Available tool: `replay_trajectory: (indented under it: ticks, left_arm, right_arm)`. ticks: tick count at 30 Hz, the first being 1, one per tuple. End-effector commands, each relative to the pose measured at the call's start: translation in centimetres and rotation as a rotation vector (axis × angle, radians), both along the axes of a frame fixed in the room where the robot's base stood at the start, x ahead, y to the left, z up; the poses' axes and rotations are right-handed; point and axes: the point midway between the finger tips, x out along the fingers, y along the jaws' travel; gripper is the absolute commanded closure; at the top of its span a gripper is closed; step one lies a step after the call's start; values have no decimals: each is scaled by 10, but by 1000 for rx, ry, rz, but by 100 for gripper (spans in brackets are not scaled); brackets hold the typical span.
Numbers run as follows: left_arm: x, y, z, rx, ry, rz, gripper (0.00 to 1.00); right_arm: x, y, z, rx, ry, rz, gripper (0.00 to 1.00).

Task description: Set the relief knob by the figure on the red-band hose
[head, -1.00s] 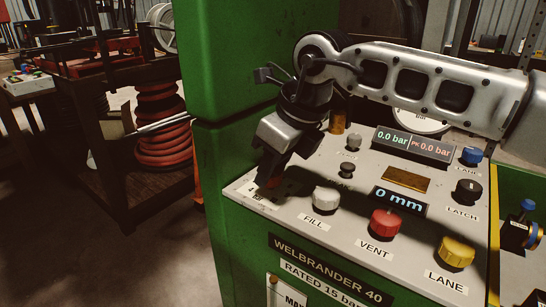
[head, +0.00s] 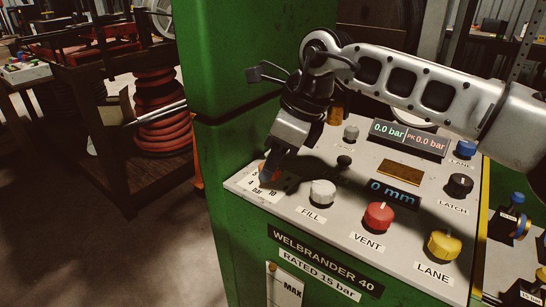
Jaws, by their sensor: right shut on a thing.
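My right gripper (head: 268,175) reaches down over the left end of the grey control panel (head: 330,222). It is shut on the relief knob (head: 265,172), of which only a little orange-red shows between and beside the fingers. A bar scale with figures such as 4 and 10 (head: 262,190) lies on the panel around the knob, partly covered by the gripper. The knob's pointer is hidden. The upper display (head: 408,137) reads 0.0 bar and PK 0.0 bar; the lower display (head: 395,194) reads 0 mm. No red-band hose can be made out. My left gripper is out of view.
White FILL (head: 322,192), red VENT (head: 379,216) and yellow LANE (head: 445,245) knobs line the panel front. A black LATCH knob (head: 460,185) and a blue knob (head: 465,149) are at right. The green cabinet (head: 225,90) rises behind left.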

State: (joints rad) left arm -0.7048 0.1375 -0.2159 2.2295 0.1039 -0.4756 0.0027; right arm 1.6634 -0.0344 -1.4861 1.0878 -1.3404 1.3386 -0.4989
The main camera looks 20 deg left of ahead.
Motion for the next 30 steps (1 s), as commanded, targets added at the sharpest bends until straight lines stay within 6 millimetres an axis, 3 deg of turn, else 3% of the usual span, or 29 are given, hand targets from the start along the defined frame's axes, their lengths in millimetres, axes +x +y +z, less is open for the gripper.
replay_trajectory:
  ticks: [4, 5, 6, 7, 16, 20, 30]
  left_arm:
    - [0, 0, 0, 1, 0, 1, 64]
    - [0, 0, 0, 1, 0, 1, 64]
    - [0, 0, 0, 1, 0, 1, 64]
    - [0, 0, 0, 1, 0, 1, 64]
    - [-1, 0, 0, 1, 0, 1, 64]
    - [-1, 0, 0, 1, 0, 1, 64]
    - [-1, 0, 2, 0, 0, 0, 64]
  right_arm:
    - [0, 0, 0, -2, -1, -1, 89]
    - [0, 0, 0, -2, -1, -1, 58]
    - [0, 0, 0, -2, -1, -1, 47]
    - [0, 0, 0, -2, -1, -1, 45]
    - [0, -1, 2, 0, -1, -2, 45]
    - [1, -5, 13, 0, -2, -2, 45]
    - [2, -35, 86, 1, -3, -2, 45]
